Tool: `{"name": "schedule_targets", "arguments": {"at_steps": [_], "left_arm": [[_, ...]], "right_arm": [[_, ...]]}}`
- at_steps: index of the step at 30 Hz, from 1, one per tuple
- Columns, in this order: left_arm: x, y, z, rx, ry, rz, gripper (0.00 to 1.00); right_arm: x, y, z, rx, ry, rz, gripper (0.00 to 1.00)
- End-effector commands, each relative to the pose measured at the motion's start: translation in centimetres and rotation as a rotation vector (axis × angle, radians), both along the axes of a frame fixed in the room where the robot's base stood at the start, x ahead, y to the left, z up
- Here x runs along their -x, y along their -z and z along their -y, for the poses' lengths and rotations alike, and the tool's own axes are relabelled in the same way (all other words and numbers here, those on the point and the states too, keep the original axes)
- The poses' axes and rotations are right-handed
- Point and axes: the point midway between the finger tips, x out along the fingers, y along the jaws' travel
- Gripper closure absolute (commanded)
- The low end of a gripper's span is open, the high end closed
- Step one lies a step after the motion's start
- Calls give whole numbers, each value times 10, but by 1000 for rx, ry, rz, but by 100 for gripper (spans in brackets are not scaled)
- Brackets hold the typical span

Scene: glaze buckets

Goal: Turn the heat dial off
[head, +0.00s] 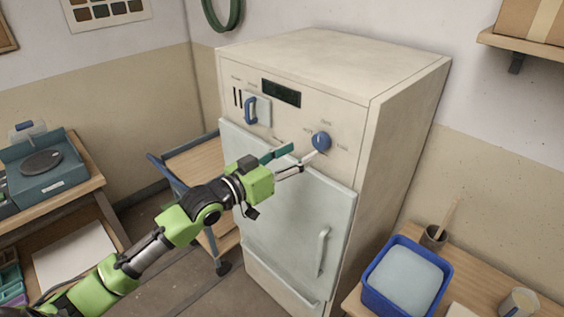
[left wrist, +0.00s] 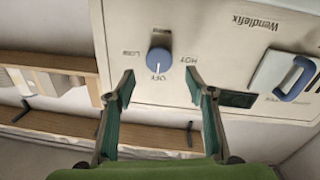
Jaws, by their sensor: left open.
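The blue round heat dial (head: 321,141) sits on the upper right of the cream cabinet's front. In the left wrist view the dial (left wrist: 159,60) appears inverted, with LOW, HOT and OFF printed around it. A pale mark on the dial seems to face the OFF label, but it is small. My left gripper (head: 300,157) is open in front of the panel, just left of and below the dial. In the left wrist view its two teal-padded fingers (left wrist: 160,85) are spread either side of the dial's line, apart from it. My right gripper is out of view.
The cabinet (head: 330,60) also has a dark display (head: 281,92), a blue handle (head: 250,110) and a pale door (head: 290,215) with a handle. A wheeled cart (head: 195,160) stands left.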

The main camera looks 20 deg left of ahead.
Motion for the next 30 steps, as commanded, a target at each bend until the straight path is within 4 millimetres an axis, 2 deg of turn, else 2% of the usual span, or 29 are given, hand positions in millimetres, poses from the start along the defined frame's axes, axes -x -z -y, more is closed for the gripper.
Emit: {"name": "schedule_targets", "arguments": {"at_steps": [4, 12, 30], "left_arm": [[25, 2, -10, -3, 2, -5, 50], [46, 1, -20, -1, 1, -3, 50], [47, 3, -22, 0, -2, -4, 50]], "right_arm": [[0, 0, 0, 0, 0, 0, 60], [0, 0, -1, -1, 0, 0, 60], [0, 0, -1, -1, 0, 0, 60]]}}
